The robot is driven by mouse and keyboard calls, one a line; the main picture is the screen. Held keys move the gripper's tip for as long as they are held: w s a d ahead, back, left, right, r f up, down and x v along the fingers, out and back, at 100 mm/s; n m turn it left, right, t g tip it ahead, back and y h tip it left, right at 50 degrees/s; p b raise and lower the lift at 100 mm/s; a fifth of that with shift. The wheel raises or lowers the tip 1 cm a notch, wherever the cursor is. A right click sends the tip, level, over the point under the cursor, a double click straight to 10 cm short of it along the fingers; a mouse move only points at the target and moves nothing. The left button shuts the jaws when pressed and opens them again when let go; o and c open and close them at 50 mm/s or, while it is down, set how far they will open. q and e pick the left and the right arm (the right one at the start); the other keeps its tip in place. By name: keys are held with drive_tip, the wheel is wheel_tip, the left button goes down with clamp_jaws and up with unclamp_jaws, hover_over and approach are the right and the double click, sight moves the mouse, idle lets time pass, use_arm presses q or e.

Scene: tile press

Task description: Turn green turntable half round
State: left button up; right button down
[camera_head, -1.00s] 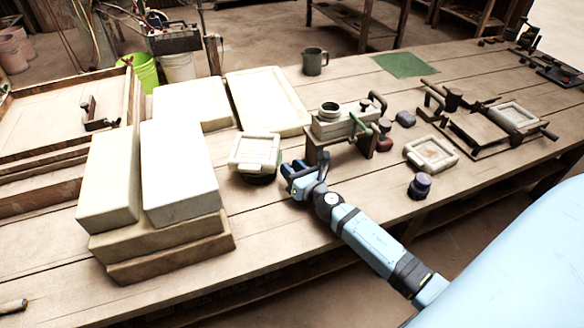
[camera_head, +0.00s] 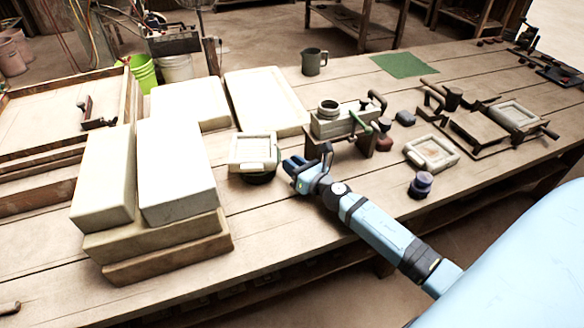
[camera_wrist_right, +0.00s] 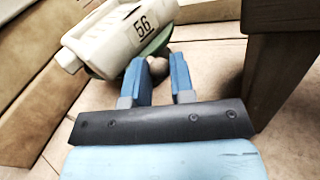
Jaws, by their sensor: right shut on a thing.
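The green turntable (camera_head: 262,179) shows as a dark rim under a cream mould (camera_head: 250,152) on the table, left of the screw press. In the right wrist view, the turntable's green edge (camera_wrist_right: 158,41) shows beyond my fingers. The mould (camera_wrist_right: 115,40) rests on it, marked "56". My right gripper (camera_head: 289,165) is at the turntable's right side. In the right wrist view, its fingers (camera_wrist_right: 161,70) are shut on a small rounded knob (camera_wrist_right: 158,66) at the turntable's edge. The mould hides most of the turntable. My left gripper is not in view.
Stacked cream blocks (camera_head: 175,170) stand to the left. A bench press (camera_head: 340,122) stands close on the right of my right gripper. A small dark jar (camera_head: 420,186) and a framed tile mould (camera_head: 432,153) lie further right. The front of the table is clear.

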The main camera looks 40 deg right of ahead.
drive_tip(key=c, duration=1.3)
unclamp_jaws()
drive_tip(key=shift+o, duration=0.2)
drive_tip(key=shift+s, duration=0.1)
drive_tip(key=s, duration=0.4)
drive_tip(key=s+d+b, duration=0.1)
drive_tip(key=s, duration=0.3)
drive_tip(key=s+d+b, duration=0.1)
drive_tip(key=s, duration=0.3)
drive_tip(key=shift+s, duration=0.4)
drive_tip(key=shift+s+d, duration=0.1)
drive_tip(key=shift+s, duration=0.25)
drive_tip(key=shift+c, duration=0.4)
